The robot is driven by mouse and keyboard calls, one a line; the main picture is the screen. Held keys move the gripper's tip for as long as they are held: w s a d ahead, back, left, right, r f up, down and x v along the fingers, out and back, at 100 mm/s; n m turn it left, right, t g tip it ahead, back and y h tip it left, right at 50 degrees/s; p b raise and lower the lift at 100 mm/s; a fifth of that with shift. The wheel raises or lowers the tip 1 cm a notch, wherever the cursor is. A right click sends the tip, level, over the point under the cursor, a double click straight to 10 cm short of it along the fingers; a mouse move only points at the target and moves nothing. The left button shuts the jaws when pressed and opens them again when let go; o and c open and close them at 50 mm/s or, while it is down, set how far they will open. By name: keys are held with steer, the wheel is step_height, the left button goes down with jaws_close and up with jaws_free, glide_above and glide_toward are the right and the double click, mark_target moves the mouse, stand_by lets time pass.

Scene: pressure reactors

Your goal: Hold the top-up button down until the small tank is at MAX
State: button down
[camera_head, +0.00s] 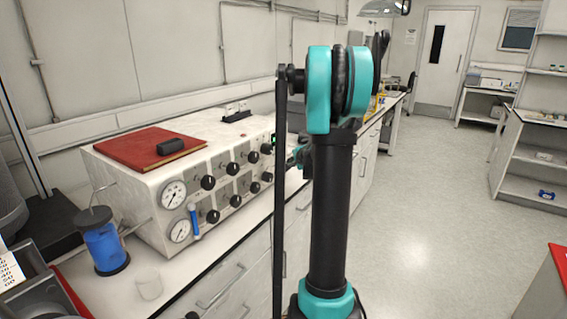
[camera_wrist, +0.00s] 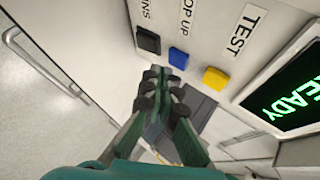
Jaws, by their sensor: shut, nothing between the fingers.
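The blue top-up button (camera_wrist: 178,58) is on a pale panel in the wrist view, under a "OP UP" label that is partly cut off. My gripper (camera_wrist: 162,78) is shut and empty, its fingertips just below and left of the blue button in the picture; I cannot tell whether they touch the panel. In the head view my gripper (camera_head: 299,156) is by the right end of the white machine (camera_head: 150,205), partly hidden by my arm. A small tank (camera_head: 103,246) with a dark lid and blue liquid stands at the machine's left end; no MAX mark is readable.
A black button (camera_wrist: 148,41) labelled "INS" and a yellow button (camera_wrist: 215,79) labelled TEST flank the blue one. A screen (camera_wrist: 290,100) shows green "EADY". A red book (camera_head: 150,147) lies on the machine. A clear beaker (camera_head: 149,286) stands near the bench edge.

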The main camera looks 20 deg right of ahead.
steer(key=shift+w+a, duration=0.15)
stand_by(0.4)
steer(key=shift+w+a, duration=0.1)
steer(key=shift+w, duration=0.1)
steer(key=shift+w+a, duration=0.3)
steer(key=shift+w, duration=0.05)
stand_by(0.9)
steer(key=shift+s+d, duration=0.1)
steer(key=shift+s, duration=0.05)
steer(key=shift+s+d, duration=0.45)
steer(key=shift+s, duration=0.1)
steer(key=shift+s+d, duration=0.1)
steer(key=shift+s+d, duration=0.7)
steer(key=shift+s, duration=0.25)
steer(key=shift+s+d, duration=0.7)
steer(key=shift+s, duration=0.2)
